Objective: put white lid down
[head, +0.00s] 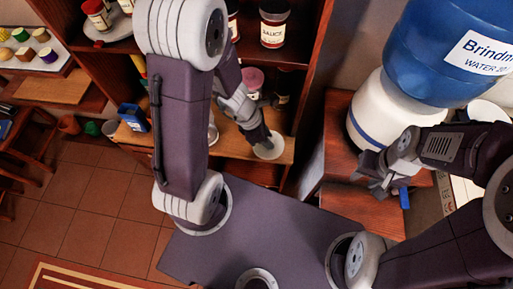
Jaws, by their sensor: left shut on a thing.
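The white lid (271,148) is a small pale disc at the tip of my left gripper (262,139). My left gripper is shut on it, with the lid over the light wooden shelf board of the cabinet. I cannot tell whether the lid touches the board. My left arm's thick links cover part of the shelf. My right gripper (373,174) is at the right, in front of the white base of the water dispenser (372,122). It holds nothing I can make out, and its finger gap is unclear.
A blue water bottle (432,45) stands on the dispenser. Jars, including a sauce jar (273,24), stand on the upper shelf. A blue box (133,117) and a pink-topped jar (252,79) are on the lower shelf. The tiled floor (97,212) is open at left.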

